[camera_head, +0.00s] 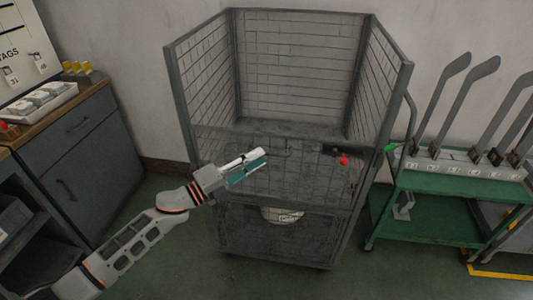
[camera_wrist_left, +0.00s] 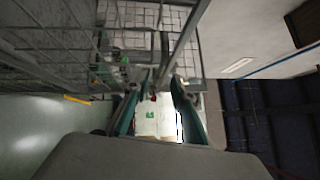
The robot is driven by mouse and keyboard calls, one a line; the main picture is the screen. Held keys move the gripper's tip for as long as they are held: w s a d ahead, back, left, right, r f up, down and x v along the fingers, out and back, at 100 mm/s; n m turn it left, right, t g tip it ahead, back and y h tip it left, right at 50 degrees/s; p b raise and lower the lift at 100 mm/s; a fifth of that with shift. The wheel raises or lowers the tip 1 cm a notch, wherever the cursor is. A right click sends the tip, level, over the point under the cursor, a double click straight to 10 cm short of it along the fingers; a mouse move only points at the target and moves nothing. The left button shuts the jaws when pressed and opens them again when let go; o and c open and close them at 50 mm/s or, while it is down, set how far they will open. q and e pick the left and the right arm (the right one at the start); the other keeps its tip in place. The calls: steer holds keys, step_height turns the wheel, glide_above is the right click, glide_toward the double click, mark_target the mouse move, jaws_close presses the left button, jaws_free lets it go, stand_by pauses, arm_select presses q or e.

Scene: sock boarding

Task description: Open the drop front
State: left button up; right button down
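The drop front (camera_head: 300,180) is the mesh panel across the front of a grey wire cage (camera_head: 240,70). It stands upright, with its top rail about halfway up the cage. A dark fitting with a red knob (camera_head: 343,160) sits near the right end of that rail. My left gripper (camera_head: 258,161) is in front of the panel, left of its middle and left of the red knob. My right gripper is not in view.
A green trolley (camera_head: 440,180) with several upright grey sock boards (camera_head: 470,90) stands close to the cage's right side. A dark cabinet (camera_head: 85,150) is at the left. A white item (camera_head: 282,214) shows in the cage's lower part. Green floor lies clear in front.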

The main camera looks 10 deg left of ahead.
mark_target(267, 154)
arm_select(q)
steer(key=x, duration=0.4)
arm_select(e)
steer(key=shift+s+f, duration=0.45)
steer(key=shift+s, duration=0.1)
